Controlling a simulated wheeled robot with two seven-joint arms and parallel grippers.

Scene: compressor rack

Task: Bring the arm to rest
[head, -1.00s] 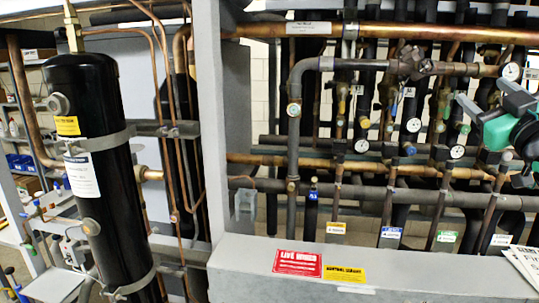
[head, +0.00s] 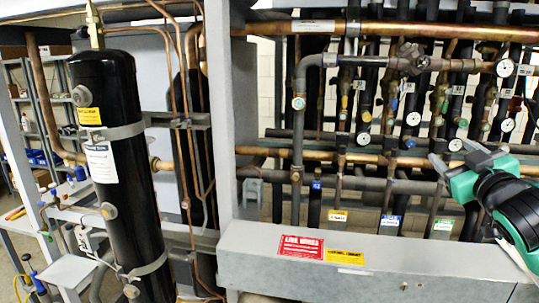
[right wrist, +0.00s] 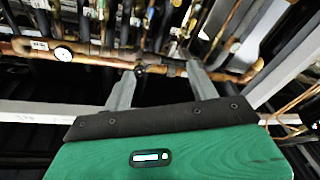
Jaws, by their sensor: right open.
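My right gripper (head: 452,157) is at the right side of the head view, a green and black body with two grey fingers pointing left toward the pipes. It also shows in the right wrist view (right wrist: 160,88), where the two grey fingers stand apart with nothing between them. The gripper is open and empty, in front of the pipe rack and above the grey ledge (head: 300,277). Whether the fingertips touch any pipe cannot be told, but a gap seems to show. My left gripper is not in view.
A black cylinder tank (head: 118,180) stands at the left beside a grey upright post (head: 219,120). Copper pipes (head: 400,30), valves and several gauges (head: 505,67) fill the rack behind. A red label (head: 300,247) and a yellow label (head: 345,257) are on the ledge.

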